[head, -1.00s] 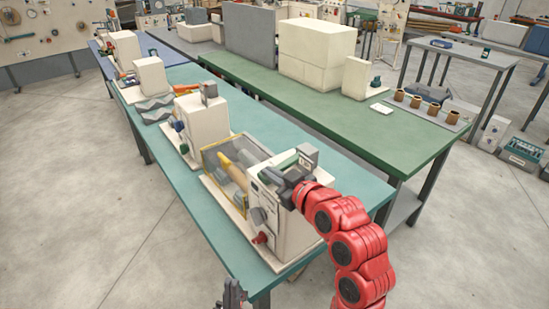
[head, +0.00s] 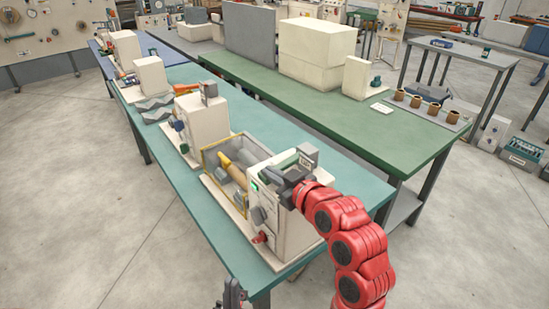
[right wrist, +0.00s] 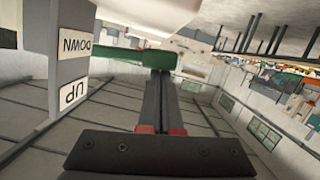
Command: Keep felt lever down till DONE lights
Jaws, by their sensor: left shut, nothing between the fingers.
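The winder (head: 285,225) is a cream machine on the near end of the teal table, with a tan roll (head: 243,158) in its open, yellow-edged trough. A small green light (head: 254,184) is lit on its front panel; its lettering is too small to read. The green felt lever (right wrist: 135,57) is level with the DOWN label on a grey post (right wrist: 70,70) in the right wrist view. My right gripper (right wrist: 160,72) is shut, its fingertips at the lever's end; exact contact is unclear. My left gripper (head: 232,285) is shut and empty, low in front of the table.
A red knob (head: 261,238) and a grey knob sit on the winder's front. A second cream machine (head: 203,118) stands behind it on the teal table (head: 190,205). A green table (head: 400,140) with boxes runs alongside. The floor at left is clear.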

